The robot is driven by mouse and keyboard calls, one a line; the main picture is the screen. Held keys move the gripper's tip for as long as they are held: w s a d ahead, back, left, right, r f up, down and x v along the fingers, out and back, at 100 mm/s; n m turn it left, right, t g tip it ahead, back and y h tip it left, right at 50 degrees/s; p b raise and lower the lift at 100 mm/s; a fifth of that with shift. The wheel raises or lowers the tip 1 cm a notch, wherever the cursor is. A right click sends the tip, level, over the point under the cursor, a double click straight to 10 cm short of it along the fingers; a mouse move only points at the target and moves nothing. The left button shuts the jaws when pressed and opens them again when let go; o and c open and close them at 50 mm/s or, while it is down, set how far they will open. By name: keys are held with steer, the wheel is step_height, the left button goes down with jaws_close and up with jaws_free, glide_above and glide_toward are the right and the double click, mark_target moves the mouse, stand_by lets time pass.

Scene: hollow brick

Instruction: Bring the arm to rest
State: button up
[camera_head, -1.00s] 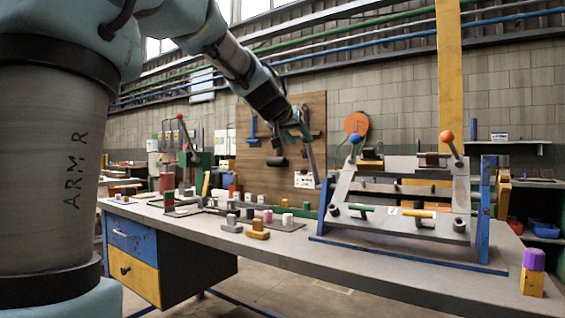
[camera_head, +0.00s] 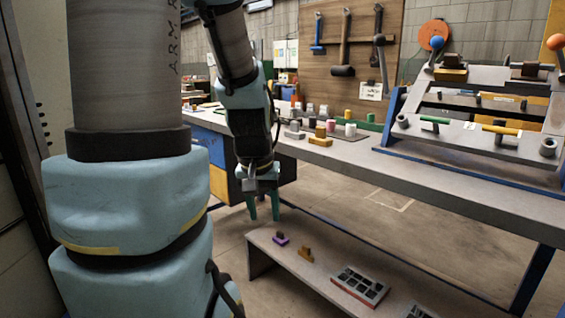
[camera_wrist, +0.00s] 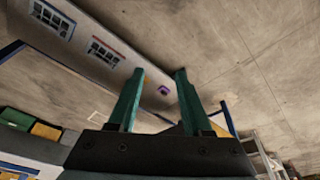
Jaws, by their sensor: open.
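My gripper (camera_head: 263,207) hangs from my arm with its two green fingers pointing down. It is open and nothing is between the fingers. It is in front of the workbench's edge, near the left end of a low grey bench. In the wrist view the two green fingers (camera_wrist: 156,88) stand apart, with the low bench and the concrete floor beyond them. A small purple piece (camera_head: 281,239) and an orange piece (camera_head: 306,254) sit on the low bench. The purple piece also shows between the fingers in the wrist view (camera_wrist: 163,90), apart from them.
A tray with dark compartments (camera_head: 359,286) lies on the low bench (camera_head: 330,284). The workbench (camera_head: 350,158) carries several small blocks and a grey frame fixture (camera_head: 470,138) with coloured handles. Hammers hang on a wooden board (camera_head: 350,30). Open floor (camera_head: 430,235) lies between the benches.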

steer(key=s+a+f+g+p, duration=0.1)
steer(key=s+a+f, duration=0.15)
steer(key=s, duration=0.25)
step_height(320, 180, up, 18)
steer(key=p, duration=1.7)
steer(key=shift+w+n+y, duration=0.15)
steer(key=shift+n+y, duration=0.15)
